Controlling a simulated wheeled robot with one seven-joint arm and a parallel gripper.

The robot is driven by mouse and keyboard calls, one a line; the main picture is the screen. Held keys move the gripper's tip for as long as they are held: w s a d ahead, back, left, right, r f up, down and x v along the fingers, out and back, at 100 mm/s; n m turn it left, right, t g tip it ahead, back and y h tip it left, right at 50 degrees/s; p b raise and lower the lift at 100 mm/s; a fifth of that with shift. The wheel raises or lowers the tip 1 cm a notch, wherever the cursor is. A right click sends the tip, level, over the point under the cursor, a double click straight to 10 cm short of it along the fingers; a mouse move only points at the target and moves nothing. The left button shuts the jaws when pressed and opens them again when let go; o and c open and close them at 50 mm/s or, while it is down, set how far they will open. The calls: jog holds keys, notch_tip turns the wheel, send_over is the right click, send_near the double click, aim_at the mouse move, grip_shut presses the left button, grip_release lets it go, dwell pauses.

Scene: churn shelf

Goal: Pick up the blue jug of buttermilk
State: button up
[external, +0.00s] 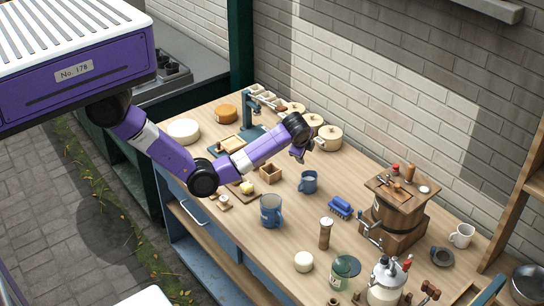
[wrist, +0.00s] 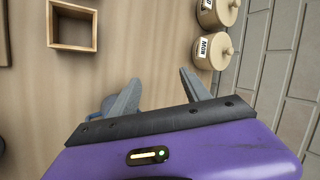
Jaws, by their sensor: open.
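Two blue vessels stand upright on the wooden worktop in the external view. The larger blue jug (external: 271,211) is near the front edge, with a pale mark on its side too small to read. A smaller blue jug (external: 308,182) stands further back, to its right. My gripper (external: 298,156) is above the worktop, up and slightly left of the smaller jug, apart from both. In the wrist view my gripper (wrist: 158,78) is open, with nothing between its fingers. A blue rounded piece (wrist: 108,104) shows partly behind the left finger; most of it is hidden.
A small wooden box (external: 270,174) sits left of the smaller jug. A blue brush (external: 341,207) lies to its right. Lidded crocks (external: 329,138) line the wall. A wooden churn (external: 392,215) and a pepper mill (external: 325,233) stand to the right.

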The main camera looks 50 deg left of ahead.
aim_at(302, 182)
jog(key=s+d+m+g+h, duration=0.1)
jog(key=s+d+g, duration=0.1)
jog(key=s+d+m+g+h, duration=0.1)
jog(key=s+d+g, duration=0.1)
jog(key=s+d+m+g+h, duration=0.1)
jog(key=s+d, duration=0.1)
jog(key=s, duration=0.1)
jog(key=shift+d+f+g+h+b, duration=0.25)
jog(key=shift+d+g+h+b, duration=0.1)
jog(key=shift+g+h+b, duration=0.05)
notch_tip(302, 182, down, 2)
jog(key=shift+f+b, duration=0.25)
jog(key=shift+b, duration=0.5)
jog(key=shift+s+d+f+p, duration=0.15)
jog(key=shift+f+p, duration=0.15)
jog(key=shift+f, duration=1)
jog(key=shift+s+d+f+p, duration=0.1)
jog(key=shift+f+p, duration=0.15)
jog(key=shift+f, duration=1)
grip_shut()
